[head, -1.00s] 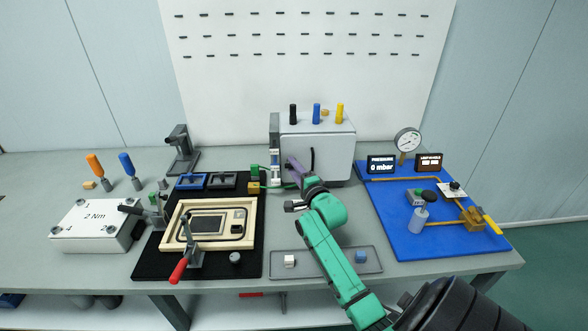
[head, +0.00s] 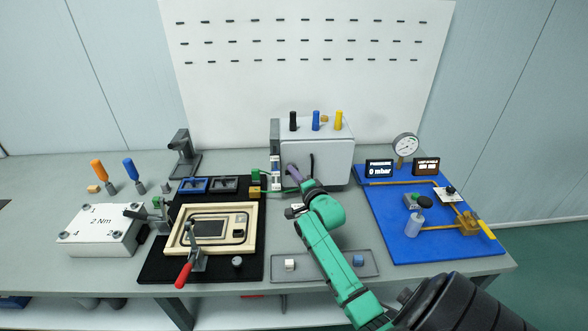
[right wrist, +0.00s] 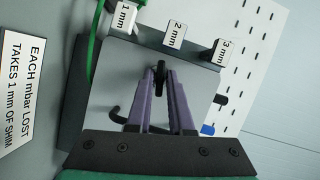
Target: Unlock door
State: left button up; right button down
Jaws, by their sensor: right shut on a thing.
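The grey cabinet (head: 334,166) stands at the back middle of the bench, with its door shut. A dark curved handle (head: 312,163) is on its front; a dark curved bar (right wrist: 118,116) also shows left of the fingers in the right wrist view. My right gripper (head: 291,171) is at the left part of the cabinet front. In the right wrist view its purple fingers (right wrist: 160,82) close on a small black piece (right wrist: 160,70) at the door face, which looks like the key or lock knob. My left gripper is not in view.
Black, blue and yellow pegs (head: 316,121) stand on the cabinet. A green-wired unit (head: 257,182) is close on its left. A blue board with a gauge (head: 398,248) is right, a wooden frame (head: 254,228) left, and a shallow grey tray (head: 325,270) in front.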

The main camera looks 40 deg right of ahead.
jog(key=shift+w+a+r+n+g+h+p, duration=0.1)
jog(key=shift+n+g+h+p, duration=0.65)
jog(key=shift+n, duration=1.1)
jog(key=shift+w+a+n+g+h, duration=0.1)
jog(key=shift+n+g+h, duration=0.35)
jog(key=shift+n+g, duration=1.05)
jog(key=shift+a+r+n+g+h+p, duration=0.1)
jog(key=shift+n+g+h+p, duration=0.4)
jog(key=shift+n, duration=1.75)
jog(key=c, duration=0.9)
grip_release()
jog(key=shift+c, duration=0.2)
jog(key=shift+r, duration=0.1)
